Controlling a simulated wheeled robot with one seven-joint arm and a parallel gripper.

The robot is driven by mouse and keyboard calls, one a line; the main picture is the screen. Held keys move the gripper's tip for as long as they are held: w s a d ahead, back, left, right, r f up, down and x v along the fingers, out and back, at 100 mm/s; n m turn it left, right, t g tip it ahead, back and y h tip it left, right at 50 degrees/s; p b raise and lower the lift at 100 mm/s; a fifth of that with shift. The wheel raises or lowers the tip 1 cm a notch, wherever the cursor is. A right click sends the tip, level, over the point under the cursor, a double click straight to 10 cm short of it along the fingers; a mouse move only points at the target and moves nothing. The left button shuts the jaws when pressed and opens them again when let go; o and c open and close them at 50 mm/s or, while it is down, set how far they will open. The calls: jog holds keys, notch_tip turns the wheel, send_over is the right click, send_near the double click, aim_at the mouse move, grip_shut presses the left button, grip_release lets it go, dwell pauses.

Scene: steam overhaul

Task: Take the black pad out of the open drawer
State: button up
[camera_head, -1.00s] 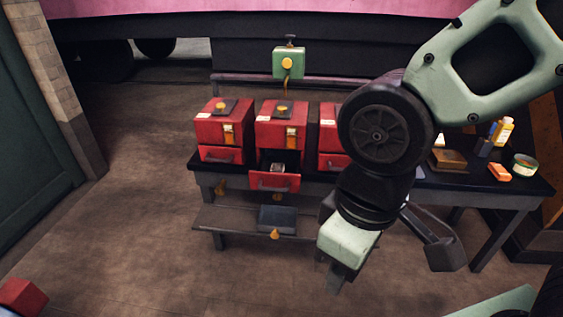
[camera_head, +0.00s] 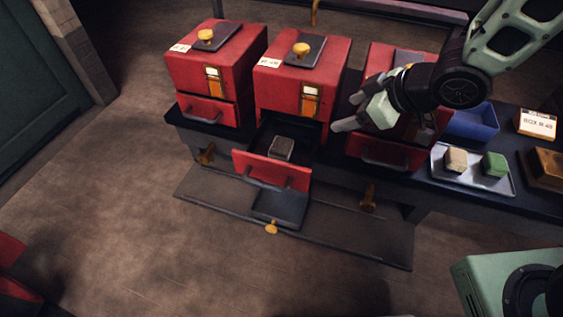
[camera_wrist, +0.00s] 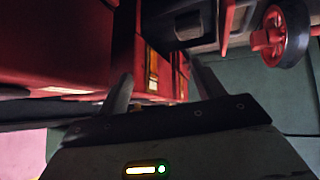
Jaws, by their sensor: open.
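The black pad (camera_head: 281,148) is a small dark block with a greyish top. It lies inside the open drawer (camera_head: 271,171) of the middle red cabinet (camera_head: 287,82). In the wrist view, a dark block that looks like the pad (camera_wrist: 188,25) shows in the drawer near the top. My gripper (camera_head: 349,112) is open and empty. It is to the right of the drawer and above its level, in front of the right red cabinet, apart from the pad. Both fingers (camera_wrist: 160,85) show in the wrist view with nothing between them.
The left red cabinet (camera_head: 208,112) has its drawer shut. The right red cabinet (camera_head: 375,150) stands close beside my gripper. A tray (camera_head: 472,181) with two small blocks and a blue bin (camera_head: 473,124) are further right. A low shelf (camera_head: 340,225) lies below the bench.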

notch_tip(320, 180, down, 5)
jog(key=n+y+b, duration=0.2)
jog(key=y+b, duration=0.1)
jog(key=y, duration=0.1)
jog(key=g+y+b, duration=0.1)
jog(key=g+b, duration=0.1)
jog(key=b, duration=0.1)
send_near(282, 145)
jog(key=x, duration=1)
jog(key=shift+a+f, duration=0.1)
jog(key=c, duration=0.8)
